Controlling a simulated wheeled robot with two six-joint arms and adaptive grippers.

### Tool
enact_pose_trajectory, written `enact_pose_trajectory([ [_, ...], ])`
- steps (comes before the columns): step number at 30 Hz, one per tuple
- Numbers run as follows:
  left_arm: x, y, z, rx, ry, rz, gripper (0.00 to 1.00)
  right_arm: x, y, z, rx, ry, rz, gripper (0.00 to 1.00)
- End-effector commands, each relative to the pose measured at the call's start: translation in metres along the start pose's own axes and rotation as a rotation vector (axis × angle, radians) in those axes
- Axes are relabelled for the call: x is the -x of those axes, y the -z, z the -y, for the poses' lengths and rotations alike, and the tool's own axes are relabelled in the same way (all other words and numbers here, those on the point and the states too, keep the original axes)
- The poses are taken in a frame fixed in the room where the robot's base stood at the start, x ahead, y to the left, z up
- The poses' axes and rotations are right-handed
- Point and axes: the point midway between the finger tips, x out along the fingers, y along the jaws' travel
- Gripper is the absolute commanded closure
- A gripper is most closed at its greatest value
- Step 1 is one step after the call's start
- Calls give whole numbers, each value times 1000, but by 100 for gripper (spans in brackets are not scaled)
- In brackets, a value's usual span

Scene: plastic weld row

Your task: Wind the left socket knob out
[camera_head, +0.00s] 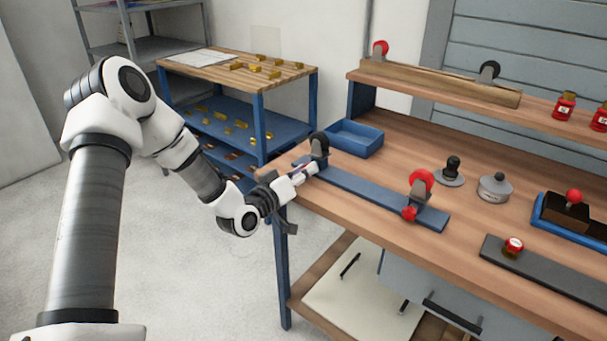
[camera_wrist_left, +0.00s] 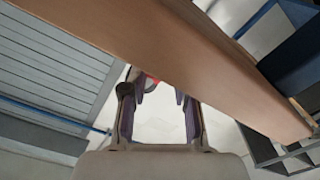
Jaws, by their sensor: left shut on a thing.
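A long blue rail (camera_head: 365,196) lies along the front of the wooden bench. At its left end stands the left socket (camera_head: 319,150), a grey block with a black wheel on top. My left gripper (camera_head: 311,170) is at the front of this socket, shut on its knob, which my fingers hide. In the left wrist view my fingers (camera_wrist_left: 160,103) point toward the bench, and the knob cannot be made out between them. The right socket (camera_head: 432,207) has a red wheel (camera_head: 421,181) and a red front knob (camera_head: 408,214). My right gripper is not in view.
A blue tray (camera_head: 355,147) sits just behind the left socket. A black-knobbed stand (camera_head: 452,170) and a round grey pot (camera_head: 495,188) stand farther right. A shelf (camera_head: 440,84) runs along the back. Floor is open left of the bench.

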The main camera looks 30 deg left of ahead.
Motion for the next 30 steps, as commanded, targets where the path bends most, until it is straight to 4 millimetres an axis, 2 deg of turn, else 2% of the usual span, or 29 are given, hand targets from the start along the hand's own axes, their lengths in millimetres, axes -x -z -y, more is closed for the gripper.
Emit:
enact_pose_trajectory([
  [19,0,2,0,64,0,-5,100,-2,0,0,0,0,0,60],
  [20,-1,2,0,64,-1,-5,60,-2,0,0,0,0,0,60],
  [21,0,2,0,64,0,-5,46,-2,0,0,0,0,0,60],
  [30,0,1,0,61,0,-2,45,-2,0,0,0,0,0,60],
])
